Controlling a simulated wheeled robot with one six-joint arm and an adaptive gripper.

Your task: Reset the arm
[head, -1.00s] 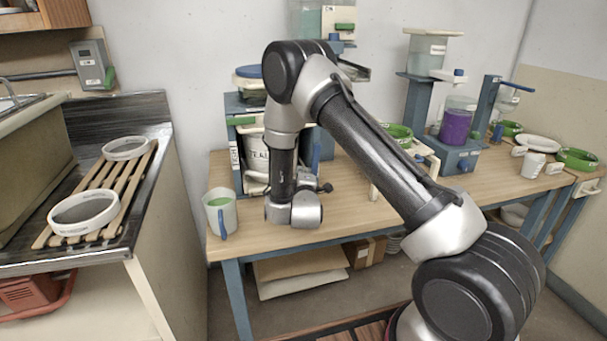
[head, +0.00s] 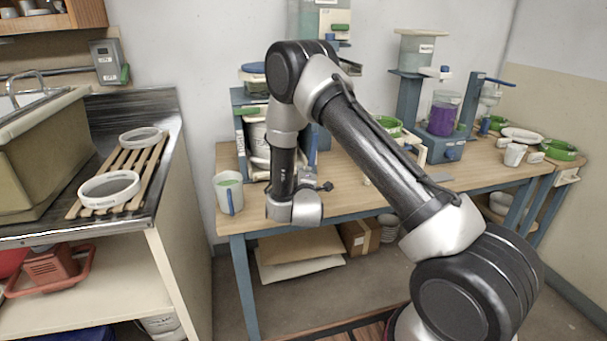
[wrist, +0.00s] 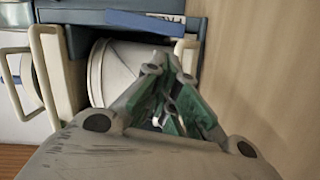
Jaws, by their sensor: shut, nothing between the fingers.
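My arm rises from the lower right of the head view, bends at the top and hangs its wrist down in front of the wooden table (head: 375,198). My gripper (wrist: 172,88) shows in the wrist view, with its green-padded fingers closed and nothing between them. Beyond the fingers in the wrist view stands a white bucket (wrist: 115,72) inside a blue frame (wrist: 85,17) with cream handles. The gripper appears apart from the bucket, though the exact gap is hard to tell.
A purple-filled container (head: 442,115) and green bowls (head: 558,150) stand farther right. Two white sieves (head: 109,188) rest on a slatted rack on the left counter.

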